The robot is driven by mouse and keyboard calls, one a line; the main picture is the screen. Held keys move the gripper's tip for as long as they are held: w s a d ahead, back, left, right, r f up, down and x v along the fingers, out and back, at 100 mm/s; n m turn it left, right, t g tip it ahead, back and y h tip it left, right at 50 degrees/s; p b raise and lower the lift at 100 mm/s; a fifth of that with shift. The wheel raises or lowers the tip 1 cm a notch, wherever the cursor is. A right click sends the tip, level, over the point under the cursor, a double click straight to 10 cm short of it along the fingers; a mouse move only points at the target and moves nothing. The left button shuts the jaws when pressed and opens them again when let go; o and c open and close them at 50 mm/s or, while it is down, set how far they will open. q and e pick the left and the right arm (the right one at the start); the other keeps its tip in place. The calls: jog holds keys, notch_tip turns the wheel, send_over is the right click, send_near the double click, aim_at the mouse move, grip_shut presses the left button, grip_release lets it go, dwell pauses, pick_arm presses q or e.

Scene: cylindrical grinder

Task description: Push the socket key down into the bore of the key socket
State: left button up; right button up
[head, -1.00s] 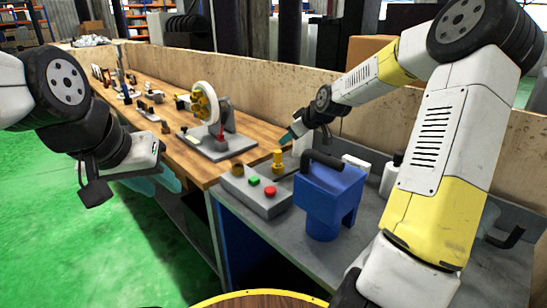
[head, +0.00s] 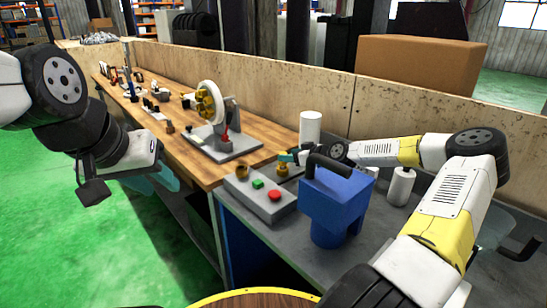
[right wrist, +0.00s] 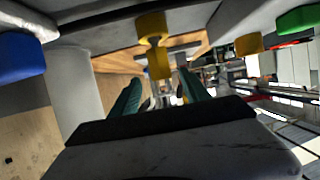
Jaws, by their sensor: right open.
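The socket key (right wrist: 160,62) is yellow and stands upright at the grey control box (head: 262,200). In the right wrist view, which is upside down, its narrow shaft runs to a wider yellow piece, seemingly the key socket (right wrist: 152,27), against the box. I cannot tell how deep the key sits in the bore. In the head view, the yellow socket (head: 283,170) shows below my right gripper (head: 288,157). The right fingers (right wrist: 160,92) are apart, with the key in line with the gap. My left gripper (head: 152,178) hangs left of the bench, its fingers partly hidden.
A blue block with a black handle (head: 331,212) stands just in front of my right gripper. The box carries a green button (head: 257,183), a red button (head: 274,195) and a brass knob (head: 242,171). White cylinders (head: 310,128) stand behind. A wooden wall (head: 400,113) backs the bench.

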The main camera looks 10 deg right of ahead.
jog(key=x, duration=0.7)
jog(key=shift+a+f, duration=0.1)
jog(key=shift+f, duration=0.1)
jog(key=shift+c, duration=0.4)
grip_shut()
